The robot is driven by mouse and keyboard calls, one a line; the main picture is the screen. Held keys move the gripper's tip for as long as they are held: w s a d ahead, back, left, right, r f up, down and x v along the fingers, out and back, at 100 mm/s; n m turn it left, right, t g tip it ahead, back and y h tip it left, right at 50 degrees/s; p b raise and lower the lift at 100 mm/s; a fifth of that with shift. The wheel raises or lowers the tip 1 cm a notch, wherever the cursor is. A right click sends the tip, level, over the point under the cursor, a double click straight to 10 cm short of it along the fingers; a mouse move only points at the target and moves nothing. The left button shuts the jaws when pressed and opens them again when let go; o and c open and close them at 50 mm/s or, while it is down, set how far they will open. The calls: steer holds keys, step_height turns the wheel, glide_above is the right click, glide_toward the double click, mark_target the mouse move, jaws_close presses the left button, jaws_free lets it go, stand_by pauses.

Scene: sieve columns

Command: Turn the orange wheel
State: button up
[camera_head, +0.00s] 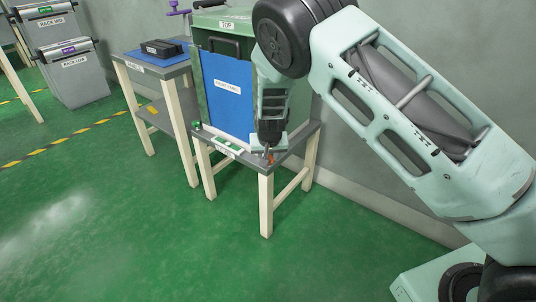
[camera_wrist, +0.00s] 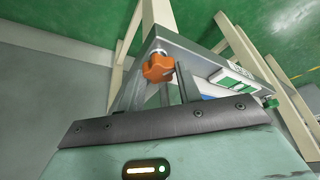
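The orange wheel (camera_wrist: 158,67) is a small lobed knob at the corner of the grey-topped stand (camera_wrist: 205,57). In the head view only a small orange part (camera_head: 271,159) shows below my gripper (camera_head: 268,152). In the wrist view my gripper (camera_wrist: 162,75) has its two grey fingers apart, with the wheel showing between them near the tips. I cannot tell whether either finger touches the wheel. The back of the wheel is hidden.
A green cabinet with a blue front panel (camera_head: 228,88) stands on the same stand, close behind my gripper. A green and white strip (camera_head: 216,139) lies along the stand's front edge. Another table (camera_head: 152,62) is to the left. The green floor in front is clear.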

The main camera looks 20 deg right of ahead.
steer(key=o, duration=0.4)
steer(key=p+v, duration=0.6)
steer(key=v, duration=1.1)
steer(key=shift+s+r, duration=0.1)
steer(key=shift+r, duration=0.05)
steer(key=s+a+r+n+g+y, duration=0.1)
steer(key=s+a+r+n, duration=0.2)
steer(key=s, duration=0.6)
steer(key=s+a+r+n+g+y, duration=0.15)
steer(key=s+r, duration=0.25)
steer(key=s, duration=0.5)
steer(key=s+a+r+n+g+y, duration=0.1)
steer(key=s+a+r+n+g, duration=0.2)
steer(key=s, duration=0.7)
steer(key=s+d+r+n+t+h+p, duration=0.1)
steer(key=s+d+r+n+h, duration=0.15)
steer(key=s, duration=0.55)
steer(key=shift+y, duration=0.3)
steer(key=r+p, duration=2.5)
steer(key=r, duration=0.1)
steer(key=shift+d+r+p, duration=0.2)
steer(key=shift+r+p, duration=0.1)
steer(key=shift+p, duration=0.1)
